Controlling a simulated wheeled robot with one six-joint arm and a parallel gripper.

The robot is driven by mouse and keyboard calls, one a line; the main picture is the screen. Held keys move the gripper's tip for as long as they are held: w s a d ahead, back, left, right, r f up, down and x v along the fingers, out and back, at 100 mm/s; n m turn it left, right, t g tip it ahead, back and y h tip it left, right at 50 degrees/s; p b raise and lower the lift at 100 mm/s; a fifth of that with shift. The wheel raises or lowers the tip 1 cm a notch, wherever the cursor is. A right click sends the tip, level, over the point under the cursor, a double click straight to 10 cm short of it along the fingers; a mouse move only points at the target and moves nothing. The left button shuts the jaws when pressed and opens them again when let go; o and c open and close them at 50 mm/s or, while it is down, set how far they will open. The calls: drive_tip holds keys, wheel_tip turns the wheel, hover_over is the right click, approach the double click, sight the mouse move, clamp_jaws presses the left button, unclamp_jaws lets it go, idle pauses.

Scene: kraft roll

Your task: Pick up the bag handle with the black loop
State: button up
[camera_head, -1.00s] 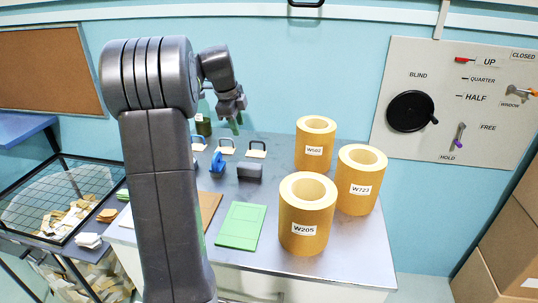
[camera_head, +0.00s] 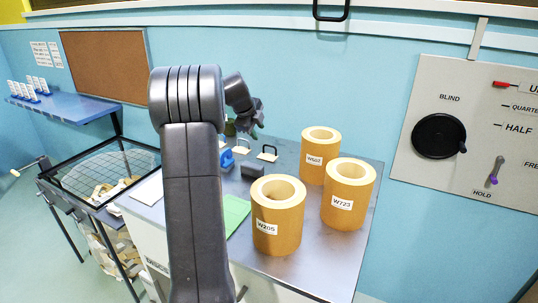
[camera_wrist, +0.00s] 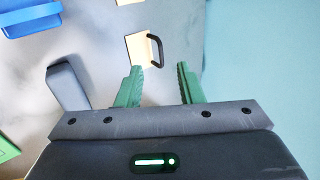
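The bag handle with the black loop (camera_head: 268,153) lies on the table's far side, with a cream base. In the wrist view its cream base (camera_wrist: 138,50) and dark loop (camera_wrist: 155,50) lie just beyond the fingertips, slightly left of centre. My gripper (camera_head: 252,130) is above the table, a little up and left of this handle in the head view. In the wrist view its two green fingers (camera_wrist: 159,75) are apart with nothing between them. Another handle (camera_head: 239,148) with a pale base is to the left, partly hidden by my arm.
Three kraft rolls, W205 (camera_head: 277,228), W723 (camera_head: 348,200) and another (camera_head: 319,160), stand to the right. A grey block (camera_head: 251,169) and a blue object (camera_head: 227,158) lie nearer. The blue wall is close behind the table.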

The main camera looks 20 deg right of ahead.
sight(266, 145)
drive_tip(key=x, duration=0.4)
drive_tip(key=shift+d+f+p, duration=0.2)
drive_tip(key=shift+p, duration=0.15)
drive_tip(key=shift+p+x, duration=1.15)
drive_tip(key=shift+x, duration=1.5)
drive_tip(key=shift+s, duration=0.2)
drive_tip(key=shift+c, duration=0.2)
clamp_jaws()
